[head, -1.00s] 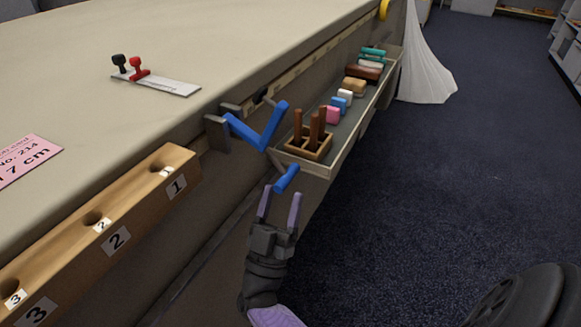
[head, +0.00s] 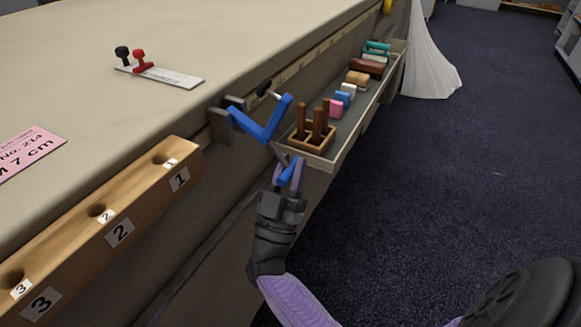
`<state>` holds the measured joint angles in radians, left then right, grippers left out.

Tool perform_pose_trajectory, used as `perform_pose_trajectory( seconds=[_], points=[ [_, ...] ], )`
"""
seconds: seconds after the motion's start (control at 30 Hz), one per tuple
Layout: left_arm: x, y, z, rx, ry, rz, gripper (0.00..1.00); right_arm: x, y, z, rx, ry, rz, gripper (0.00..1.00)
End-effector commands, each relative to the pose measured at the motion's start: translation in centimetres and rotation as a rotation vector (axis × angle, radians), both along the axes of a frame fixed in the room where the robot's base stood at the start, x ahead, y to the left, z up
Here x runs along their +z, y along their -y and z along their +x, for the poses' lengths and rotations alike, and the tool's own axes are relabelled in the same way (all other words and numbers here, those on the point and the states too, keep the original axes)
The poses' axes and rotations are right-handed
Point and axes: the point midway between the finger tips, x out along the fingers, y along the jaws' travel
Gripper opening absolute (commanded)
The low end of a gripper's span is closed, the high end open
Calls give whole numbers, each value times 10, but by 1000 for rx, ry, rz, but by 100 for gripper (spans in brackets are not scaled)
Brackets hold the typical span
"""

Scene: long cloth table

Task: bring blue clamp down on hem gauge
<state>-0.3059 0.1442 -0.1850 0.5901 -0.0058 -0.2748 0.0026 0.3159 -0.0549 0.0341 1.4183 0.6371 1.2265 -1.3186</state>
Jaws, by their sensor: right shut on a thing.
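The blue clamp (head: 262,128) is fixed at the table's edge, with a dark grey body and a blue V-shaped lever. Its blue handle end (head: 287,171) hangs lower, in front of the tray's near end. My right gripper (head: 288,176) is shut on this handle, its purple fingers on either side of it. A black-tipped spindle (head: 268,89) shows at the clamp's top. A ruler-like white plate (head: 172,77) with a red and a black knob lies on the table; I cannot tell whether it is the hem gauge. My left gripper is not in view.
A long tray (head: 345,142) along the table's side holds a wooden box with brown pegs and several coloured blocks. A wooden block (head: 88,232) with numbered holes runs along the edge at left. A pink card (head: 26,153) lies on the cloth table (head: 95,115).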

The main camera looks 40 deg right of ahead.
Motion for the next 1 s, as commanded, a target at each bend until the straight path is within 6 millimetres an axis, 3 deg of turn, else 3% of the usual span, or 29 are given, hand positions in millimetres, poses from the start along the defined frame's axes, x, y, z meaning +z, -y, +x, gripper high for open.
perform_pose_trajectory(
  seconds=[0.47,1.0],
  points=[
    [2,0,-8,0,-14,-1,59,0,0,0,1,3,1,0],
    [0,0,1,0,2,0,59,1,0,0,0,4,1,0]
  ],
)
